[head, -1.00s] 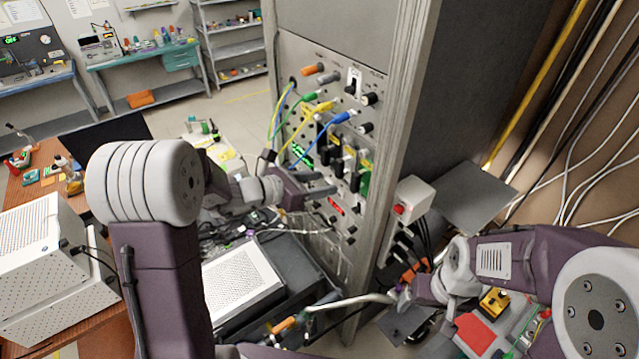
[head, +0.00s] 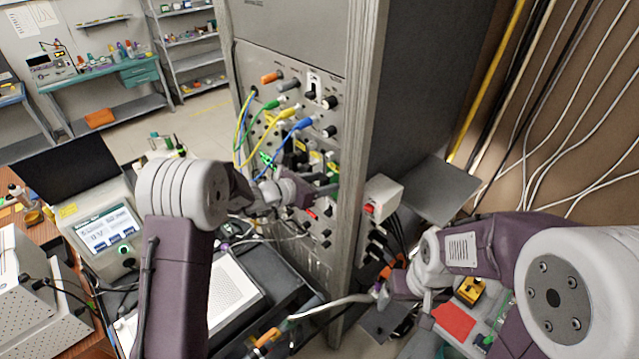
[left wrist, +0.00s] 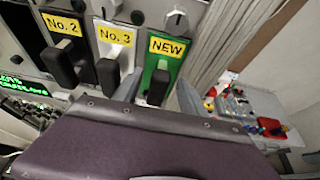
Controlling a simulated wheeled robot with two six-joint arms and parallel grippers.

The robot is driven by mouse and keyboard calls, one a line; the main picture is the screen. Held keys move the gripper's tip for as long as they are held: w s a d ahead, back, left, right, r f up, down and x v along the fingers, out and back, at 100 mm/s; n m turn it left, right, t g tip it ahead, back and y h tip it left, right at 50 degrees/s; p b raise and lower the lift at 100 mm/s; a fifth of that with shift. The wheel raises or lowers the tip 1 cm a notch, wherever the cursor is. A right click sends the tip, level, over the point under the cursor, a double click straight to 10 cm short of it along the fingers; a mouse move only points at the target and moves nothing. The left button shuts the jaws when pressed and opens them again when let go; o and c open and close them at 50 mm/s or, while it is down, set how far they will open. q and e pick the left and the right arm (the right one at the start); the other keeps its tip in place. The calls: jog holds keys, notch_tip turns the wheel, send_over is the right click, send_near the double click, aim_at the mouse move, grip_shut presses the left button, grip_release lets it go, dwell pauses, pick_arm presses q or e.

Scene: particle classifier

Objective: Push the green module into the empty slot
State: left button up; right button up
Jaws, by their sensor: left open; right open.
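The green module, with a yellow NEW label and a black handle (left wrist: 159,85), stands right of the No. 3 module (left wrist: 113,50) in the left wrist view. How far it sits in its slot I cannot tell; the slot opening is not visible. My left gripper (left wrist: 158,98) is open, its fingers on either side of the black handle; contact is unclear. In the head view my left gripper (head: 322,190) is at the rack front and covers much of the module. My right gripper (head: 384,288) is low, right of the rack; its fingers are hard to make out.
The rack panel (head: 300,85) carries knobs and blue, yellow and green cables just above my left gripper. A grey box with a red button (head: 381,195) is on the rack's side. A white perforated unit (head: 232,295) lies below the left arm.

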pick_arm(q)
grip_shut()
dwell(1.2)
jog(key=shift+r, duration=0.1)
jog(key=shift+s+a, duration=0.1)
jog(key=shift+a, duration=0.15)
dwell(1.6)
jog(key=shift+s+a, duration=0.25)
jog(key=shift+s, duration=0.05)
jog(key=shift+s+a, duration=0.8)
jog(key=shift+a, duration=0.05)
jog(key=shift+s+a, duration=0.1)
jog(key=s+a, duration=0.8)
jog(key=shift+s, duration=0.15)
dwell(1.4)
